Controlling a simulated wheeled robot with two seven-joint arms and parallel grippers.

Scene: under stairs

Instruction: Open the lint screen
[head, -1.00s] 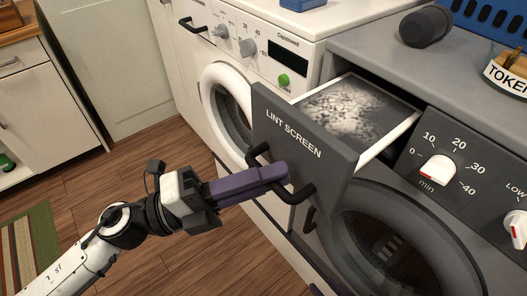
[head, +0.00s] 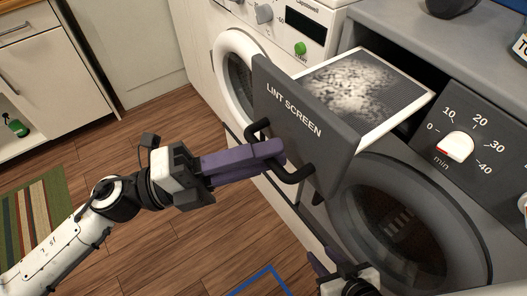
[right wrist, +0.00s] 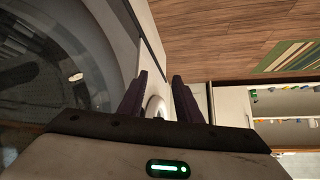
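The lint screen (head: 302,118) is a dark grey drawer front with white lettering, in the head view. It stands well out of the grey machine. Its white-edged tray with a speckled, lint-covered mesh (head: 355,85) shows behind the front. A black bar handle (head: 297,175) is on the front. My left gripper (head: 278,153) has its purple fingers at the handle, close together on the bar; they hide its middle. My right gripper (head: 322,262) is at the bottom, below the drawer and in front of the round door. In the right wrist view (right wrist: 160,95) its fingers are apart with nothing between them.
The grey dryer's round door (head: 395,225) is below the drawer, with a dial panel (head: 470,140) to its right. A white washer (head: 235,60) stands to the left. Wooden floor (head: 120,235) is free at left, beside a striped rug (head: 35,215).

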